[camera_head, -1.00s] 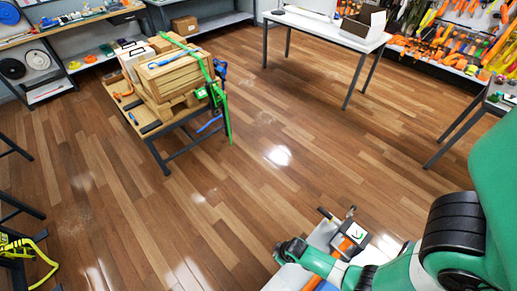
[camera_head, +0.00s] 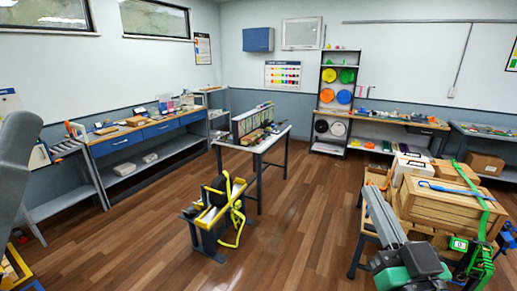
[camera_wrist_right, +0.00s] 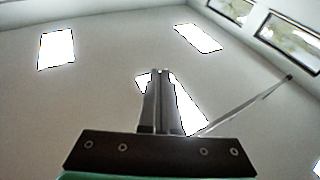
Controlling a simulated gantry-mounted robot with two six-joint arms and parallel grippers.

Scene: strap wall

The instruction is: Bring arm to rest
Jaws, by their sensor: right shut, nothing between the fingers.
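My right gripper (camera_head: 371,192) shows at the lower right in the head view, in front of the wooden crates. Its long grey fingers point upward from a dark and green wrist. In the right wrist view the fingers (camera_wrist_right: 160,73) are together and empty, pointing toward the ceiling with its bright light panels. My left gripper is not in view.
Wooden crates (camera_head: 440,208) with a green strap (camera_head: 481,190) stand on a bench behind my right gripper.

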